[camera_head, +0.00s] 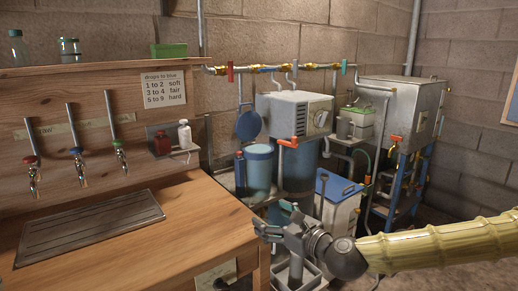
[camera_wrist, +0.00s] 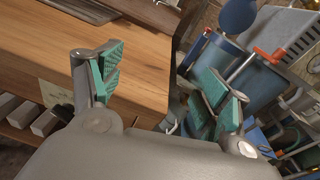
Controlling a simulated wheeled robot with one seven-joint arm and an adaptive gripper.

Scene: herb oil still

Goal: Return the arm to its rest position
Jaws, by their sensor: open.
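My gripper (camera_head: 268,228) is at the lower middle of the head view, beside the right front corner of the wooden counter (camera_head: 150,240). Its arm comes in from the right edge in a yellow sleeve. In the wrist view my gripper (camera_wrist: 160,85) has its two green-padded fingers spread wide apart. Nothing is between the fingers. The counter's edge lies behind the left finger, and the blue drum area lies behind the right finger. I cannot tell how far the fingertips are from the counter.
A grated drain tray (camera_head: 90,228) lies on the counter below several taps. Right of the counter stand a blue bucket (camera_head: 258,170), a grey box unit (camera_head: 293,115), a blue-lidded white container (camera_head: 338,200) and a metal cabinet (camera_head: 405,105). Pipes run along the wall. The counter's front right is clear.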

